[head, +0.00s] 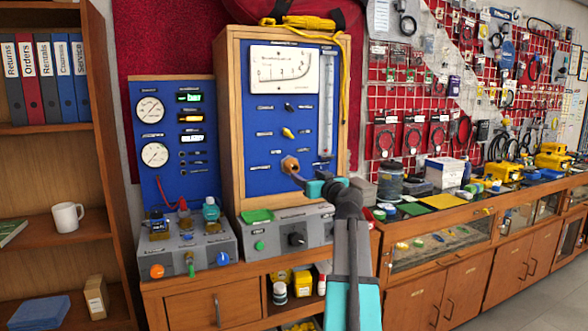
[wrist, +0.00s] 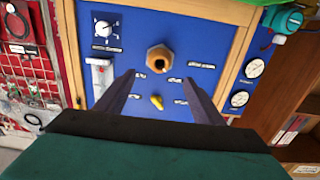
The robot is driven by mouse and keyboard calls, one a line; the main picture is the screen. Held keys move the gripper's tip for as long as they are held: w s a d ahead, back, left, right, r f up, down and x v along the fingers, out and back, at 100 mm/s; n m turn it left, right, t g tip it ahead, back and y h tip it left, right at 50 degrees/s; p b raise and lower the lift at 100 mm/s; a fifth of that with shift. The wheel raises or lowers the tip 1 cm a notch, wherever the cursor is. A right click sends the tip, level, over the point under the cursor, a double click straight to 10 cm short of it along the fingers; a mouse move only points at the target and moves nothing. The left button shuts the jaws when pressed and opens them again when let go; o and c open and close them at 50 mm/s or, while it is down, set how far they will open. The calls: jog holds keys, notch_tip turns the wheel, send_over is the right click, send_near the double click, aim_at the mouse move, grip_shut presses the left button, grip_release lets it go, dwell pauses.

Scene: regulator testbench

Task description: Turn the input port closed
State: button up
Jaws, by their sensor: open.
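The upright blue test panel (head: 262,190) in a wooden frame carries small labelled controls whose labels I cannot read, so I cannot tell which is the input port. A yellow lever knob (head: 288,133) sits mid-panel, with a small dark knob (head: 288,107) above it. A brass hex fitting (head: 290,164) is below. In the wrist view, which is turned over, my gripper (wrist: 160,77) is open and empty. Its fingers point at the panel, with the brass fitting (wrist: 159,58) and yellow knob (wrist: 157,101) between their lines. In the head view my gripper (head: 299,179) is close to the brass fitting.
A grey box with a black dial (head: 296,240) stands below the panel. A second blue panel with gauges (head: 150,109) is to the left, with small bottles before it. A yellow cable (head: 345,80) hangs at the frame's right edge. A cluttered counter (head: 440,225) runs right.

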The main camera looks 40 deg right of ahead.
aim_at(295, 168)
jog(key=shift+p+x, duration=1)
jog(key=shift+x, duration=5.6)
jog(key=c, duration=1)
